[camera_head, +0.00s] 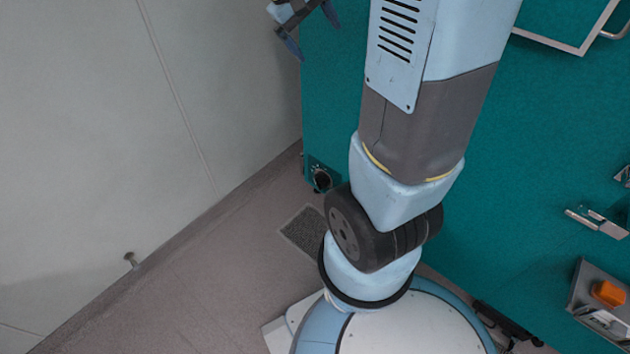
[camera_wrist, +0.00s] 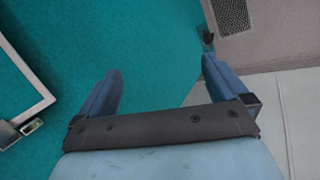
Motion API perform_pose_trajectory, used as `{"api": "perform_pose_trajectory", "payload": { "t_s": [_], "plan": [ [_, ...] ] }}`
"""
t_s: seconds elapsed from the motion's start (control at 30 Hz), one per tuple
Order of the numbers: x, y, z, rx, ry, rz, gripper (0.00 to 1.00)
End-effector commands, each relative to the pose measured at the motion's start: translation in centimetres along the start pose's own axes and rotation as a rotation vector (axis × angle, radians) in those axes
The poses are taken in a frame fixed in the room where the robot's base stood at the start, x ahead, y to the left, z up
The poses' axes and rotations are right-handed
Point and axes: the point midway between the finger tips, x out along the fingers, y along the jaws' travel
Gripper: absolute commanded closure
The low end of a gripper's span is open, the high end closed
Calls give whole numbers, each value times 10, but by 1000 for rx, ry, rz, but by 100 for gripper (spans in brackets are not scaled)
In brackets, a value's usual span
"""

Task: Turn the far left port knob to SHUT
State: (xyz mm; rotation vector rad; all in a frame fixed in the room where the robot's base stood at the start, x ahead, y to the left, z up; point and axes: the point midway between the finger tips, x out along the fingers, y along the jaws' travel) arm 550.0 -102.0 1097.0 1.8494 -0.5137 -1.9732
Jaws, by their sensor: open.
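A small dark round fitting (camera_head: 321,180) sits low on the left edge of the teal chamber front (camera_head: 325,110) in the head view. It may be the port knob, but its setting and any lettering are too small to read. In the wrist view a small dark piece (camera_wrist: 207,38) shows at the chamber's edge, just beyond the right finger; I cannot tell whether it is the same fitting. My gripper (camera_head: 311,30) is at the top of the head view, well above the fitting. In the wrist view my gripper (camera_wrist: 162,70) is open, with nothing between its fingers.
A pale wall (camera_head: 90,120) stands close on the left. A dark floor grate (camera_head: 304,232) lies beside my base. On the right are a white-framed panel (camera_head: 548,40), a metal handle (camera_head: 598,222) and a grey tray (camera_head: 582,285) with an orange object (camera_head: 608,293).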

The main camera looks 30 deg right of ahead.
Motion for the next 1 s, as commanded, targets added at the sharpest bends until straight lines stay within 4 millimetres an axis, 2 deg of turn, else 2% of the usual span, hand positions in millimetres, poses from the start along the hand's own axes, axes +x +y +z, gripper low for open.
{"api": "perform_pose_trajectory", "payload": {
  "t_s": [0.03,0.53,0.77,1.0],
  "plan": [
    [10,0,-11,-15,-25,29,0],
    [102,-5,-109,-140,-170,344,0],
    [153,-19,-151,-209,-197,484,0],
    [213,-43,-190,-288,-195,621,0]
  ]
}}
